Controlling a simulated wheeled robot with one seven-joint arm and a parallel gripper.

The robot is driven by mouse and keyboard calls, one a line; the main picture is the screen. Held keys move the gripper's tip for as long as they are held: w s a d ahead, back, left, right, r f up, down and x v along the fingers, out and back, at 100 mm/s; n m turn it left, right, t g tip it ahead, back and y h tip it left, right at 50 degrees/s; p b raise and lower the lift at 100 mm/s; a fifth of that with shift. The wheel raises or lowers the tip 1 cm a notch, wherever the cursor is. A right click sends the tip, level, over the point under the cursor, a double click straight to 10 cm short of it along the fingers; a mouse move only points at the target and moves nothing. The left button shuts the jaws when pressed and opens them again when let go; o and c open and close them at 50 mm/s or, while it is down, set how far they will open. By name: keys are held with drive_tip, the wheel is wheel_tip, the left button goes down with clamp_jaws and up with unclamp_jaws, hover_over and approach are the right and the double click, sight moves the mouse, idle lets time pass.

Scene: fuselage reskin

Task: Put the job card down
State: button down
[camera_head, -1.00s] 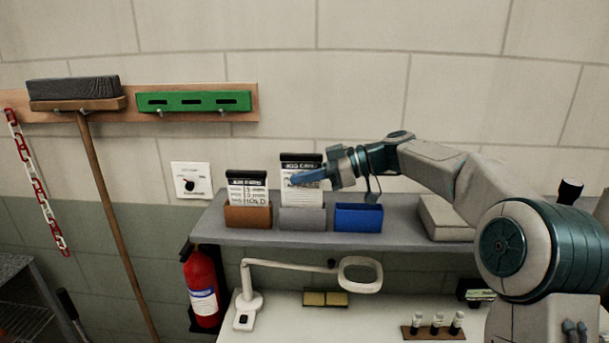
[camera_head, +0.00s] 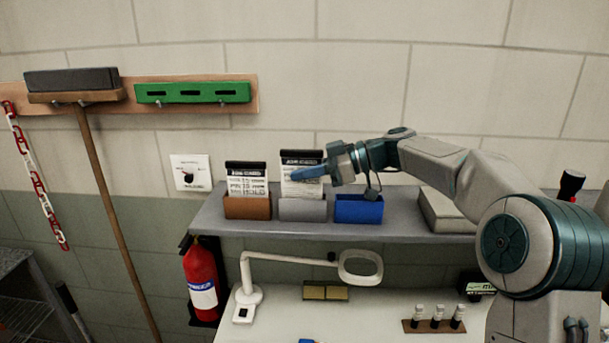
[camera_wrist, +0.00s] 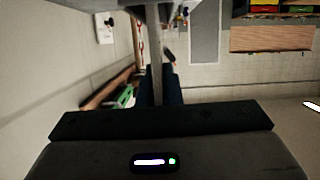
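The job card (camera_head: 300,187), white with a black header, stands upright at the grey holder (camera_head: 302,211) on the shelf. Its lower edge is hidden behind the holder's front wall. My gripper (camera_head: 308,172) reaches in from the right, its blue fingers across the card's upper part. The fingers appear shut on the card. In the wrist view, a thin grey upright strip (camera_wrist: 156,45), likely the card edge-on, runs up from between the dark fingers.
A brown holder (camera_head: 247,208) with another card (camera_head: 247,185) stands left of the grey one, and an empty-looking blue holder (camera_head: 358,210) stands right. A grey box (camera_head: 445,212) lies farther right. Below are a magnifier lamp (camera_head: 360,267) and a fire extinguisher (camera_head: 201,280).

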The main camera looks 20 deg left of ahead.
drive_tip(key=c, duration=1.6)
unclamp_jaws()
drive_tip(key=shift+f, duration=0.7)
drive_tip(key=shift+r, duration=0.1)
drive_tip(key=shift+r+p, duration=0.6)
drive_tip(key=shift+p, duration=0.45)
drive_tip(key=b+v, duration=0.3)
drive_tip(key=v, duration=0.9)
drive_tip(key=s+d+f+m+t+h, duration=0.2)
drive_tip(key=s+d+f+m+h, duration=0.2)
drive_tip(key=s+d+f+m, duration=0.3)
drive_tip(key=s+d+f+m+t+h, duration=0.2)
drive_tip(key=s+d+f+m+h, duration=0.3)
drive_tip(key=s, duration=0.8)
drive_tip(key=s+d+f+m+t+h, duration=0.3)
drive_tip(key=s+d+f+m+h, duration=0.2)
drive_tip(key=s+d+f+m, duration=0.3)
drive_tip(key=s+d, duration=0.1)
drive_tip(key=d, duration=0.2)
drive_tip(key=shift+s+d+f+m, duration=0.15)
drive_tip(key=shift+s+f+m, duration=0.15)
drive_tip(key=shift+s+m, duration=0.1)
